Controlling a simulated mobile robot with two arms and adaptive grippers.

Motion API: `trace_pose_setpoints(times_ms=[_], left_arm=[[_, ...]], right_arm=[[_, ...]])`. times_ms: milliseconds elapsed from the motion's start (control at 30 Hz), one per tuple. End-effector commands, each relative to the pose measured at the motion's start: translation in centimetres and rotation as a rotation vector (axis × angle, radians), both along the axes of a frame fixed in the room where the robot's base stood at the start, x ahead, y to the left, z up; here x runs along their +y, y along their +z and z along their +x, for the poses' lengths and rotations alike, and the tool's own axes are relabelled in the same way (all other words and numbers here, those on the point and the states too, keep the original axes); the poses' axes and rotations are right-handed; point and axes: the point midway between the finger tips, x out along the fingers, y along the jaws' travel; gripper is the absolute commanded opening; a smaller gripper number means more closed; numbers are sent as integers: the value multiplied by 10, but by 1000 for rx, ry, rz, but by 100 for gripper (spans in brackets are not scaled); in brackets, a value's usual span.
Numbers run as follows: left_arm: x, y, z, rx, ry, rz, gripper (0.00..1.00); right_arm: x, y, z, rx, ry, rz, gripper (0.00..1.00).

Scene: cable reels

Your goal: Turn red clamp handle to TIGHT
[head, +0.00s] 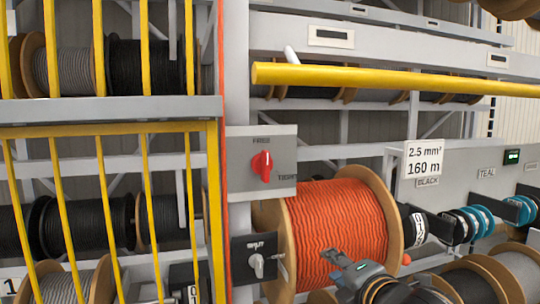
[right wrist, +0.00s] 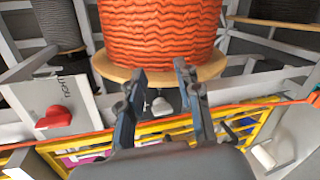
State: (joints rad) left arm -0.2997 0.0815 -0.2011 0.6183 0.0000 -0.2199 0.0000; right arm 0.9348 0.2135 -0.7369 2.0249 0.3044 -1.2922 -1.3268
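The red clamp handle (head: 262,166) sits on a grey plate (head: 284,142) with FREE above it and TIGHT to its right. Its narrow end appears to point up, toward FREE. In the right wrist view the red handle (right wrist: 54,117) is at the left, outside my fingers. My right gripper (head: 338,260) is in front of the orange cable reel, below and right of the handle, touching neither plate nor handle. In the right wrist view its two fingers (right wrist: 158,74) are apart with nothing held between them. My left gripper is in neither view.
The orange reel (head: 338,230) stands just right of the plate. A grey switch marked SHUT (head: 257,264) is below it. A yellow bar (head: 390,78) runs above, and a yellow cage (head: 215,220) stands to the left. A white card (head: 424,158) reads 2.5 mm², 160 m.

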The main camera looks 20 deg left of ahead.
Motion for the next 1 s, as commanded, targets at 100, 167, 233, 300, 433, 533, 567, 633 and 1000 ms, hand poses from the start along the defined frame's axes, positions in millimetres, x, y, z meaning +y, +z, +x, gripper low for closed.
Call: trace_pose_setpoints(times_ms=[100, 167, 233, 300, 433, 533, 567, 633, 1000], left_arm=[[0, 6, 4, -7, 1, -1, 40], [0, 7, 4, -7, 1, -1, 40], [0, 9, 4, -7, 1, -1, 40], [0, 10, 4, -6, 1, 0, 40], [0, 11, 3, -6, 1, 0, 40], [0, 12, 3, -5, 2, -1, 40], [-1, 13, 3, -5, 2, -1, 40], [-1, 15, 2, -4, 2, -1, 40], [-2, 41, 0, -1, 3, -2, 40]], right_arm=[[23, 87, -32, -294, 114, -273, 34], [32, 118, -50, -421, 153, -406, 34], [39, 145, -68, -550, 184, -551, 34], [44, 165, -84, -657, 202, -674, 34], [49, 187, -105, -785, 217, -835, 34], [51, 194, -111, -831, 221, -897, 34], [51, 195, -111, -837, 222, -907, 34], [54, 196, -108, -843, 223, -916, 34], [93, 199, -50, -837, 223, -911, 34]])
